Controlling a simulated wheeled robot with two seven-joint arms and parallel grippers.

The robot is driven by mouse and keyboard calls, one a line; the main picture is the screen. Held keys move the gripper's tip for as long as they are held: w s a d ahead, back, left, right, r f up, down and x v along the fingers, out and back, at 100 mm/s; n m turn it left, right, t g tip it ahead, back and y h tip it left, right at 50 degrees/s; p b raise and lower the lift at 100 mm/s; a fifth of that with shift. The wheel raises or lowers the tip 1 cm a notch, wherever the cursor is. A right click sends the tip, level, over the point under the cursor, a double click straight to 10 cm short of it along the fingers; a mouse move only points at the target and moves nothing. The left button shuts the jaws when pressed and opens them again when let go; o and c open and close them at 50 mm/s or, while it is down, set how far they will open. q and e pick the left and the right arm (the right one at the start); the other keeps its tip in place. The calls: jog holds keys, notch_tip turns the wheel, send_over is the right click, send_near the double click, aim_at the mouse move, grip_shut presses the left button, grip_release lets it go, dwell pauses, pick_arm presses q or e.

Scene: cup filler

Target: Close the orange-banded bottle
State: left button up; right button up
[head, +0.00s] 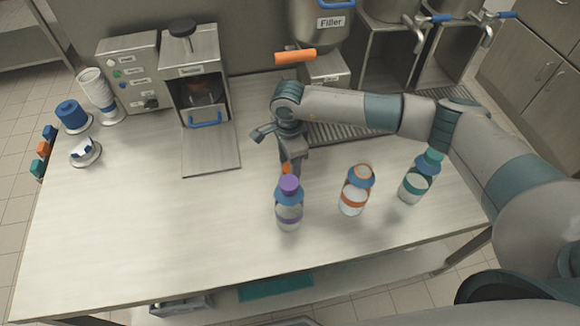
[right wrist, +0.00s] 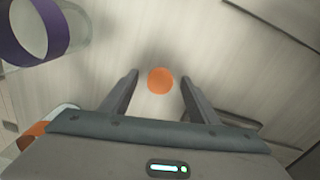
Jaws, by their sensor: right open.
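The orange-banded bottle (head: 353,196) stands upright on the table, between the purple-banded bottle (head: 289,214) and the teal-banded bottle (head: 414,187). Its blue-collared top looks uncapped, while its neighbours wear purple and teal caps. A small orange cap (head: 287,168) lies on the table behind the purple-banded bottle, partly hidden by my right gripper (head: 291,160). In the right wrist view the cap (right wrist: 160,80) shows as an orange disc between the spread fingertips of my right gripper (right wrist: 158,82). No contact with it is visible. My left gripper is out of view.
The filler (head: 322,35) with its orange handle (head: 295,56) stands behind my right arm. A machine with a blue-handled tray (head: 205,122), stacked cups (head: 95,88) and a blue roll (head: 72,116) stand at the left.

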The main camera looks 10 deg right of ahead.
jog(key=c, duration=1.1)
jog(key=shift+r, duration=0.1)
jog(key=shift+r+b, duration=0.8)
jog(key=shift+r, duration=0.05)
jog(key=shift+d+r+b, duration=0.25)
jog(key=shift+r+b, duration=0.15)
jog(key=shift+r, duration=0.2)
jog(key=shift+d+r+b, duration=0.25)
jog(key=shift+r+b, duration=0.15)
jog(key=shift+r, duration=0.2)
jog(key=shift+s+d+r+b, duration=0.65)
jog(key=shift+d+r, duration=0.5)
jog(key=shift+d, duration=0.55)
jog(key=shift+s+d+r+b, duration=0.4)
jog(key=shift+d+r+b, duration=0.55)
jog(key=shift+d, duration=0.8)
jog(key=shift+s+d+r+b, duration=0.6)
jog(key=shift+d+r, duration=0.7)
jog(key=shift+d, duration=0.4)
